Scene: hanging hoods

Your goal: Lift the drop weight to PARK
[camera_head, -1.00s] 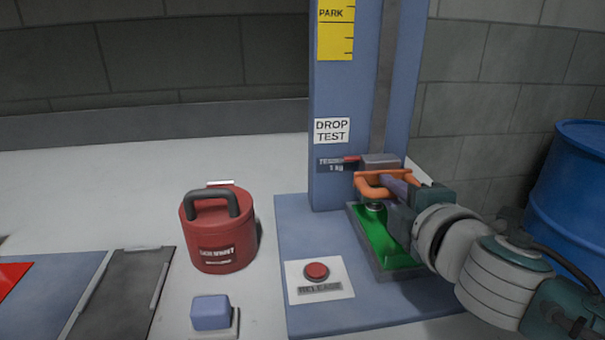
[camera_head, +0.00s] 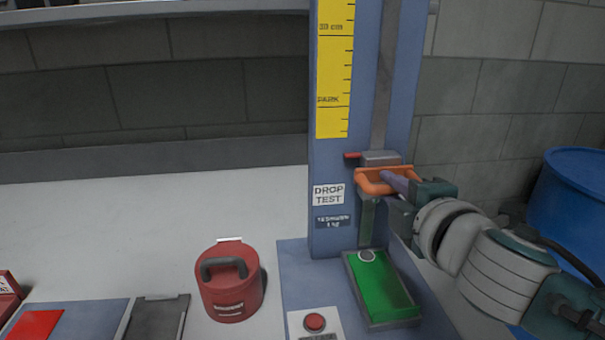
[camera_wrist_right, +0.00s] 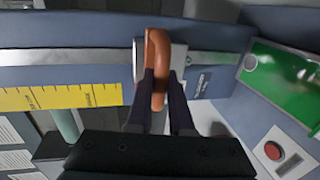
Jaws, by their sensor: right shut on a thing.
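The drop weight (camera_head: 380,158) is a grey block on the rail of the blue drop-test column (camera_head: 330,225), with a red pointer (camera_head: 352,155) at its left and an orange handle (camera_head: 372,186) in front. The pointer is just below the yellow scale (camera_head: 333,75), lower than its PARK mark (camera_head: 328,99). My right gripper (camera_head: 392,182) is shut on the orange handle. In the right wrist view, the fingers (camera_wrist_right: 160,88) close on the handle (camera_wrist_right: 154,62). My left gripper is not in view.
A green pad in a tray (camera_head: 381,288) lies below the weight, with open space between. A red release button (camera_head: 315,322) is at the front. A red canister (camera_head: 231,290) stands left, and a blue drum (camera_head: 575,205) stands at right.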

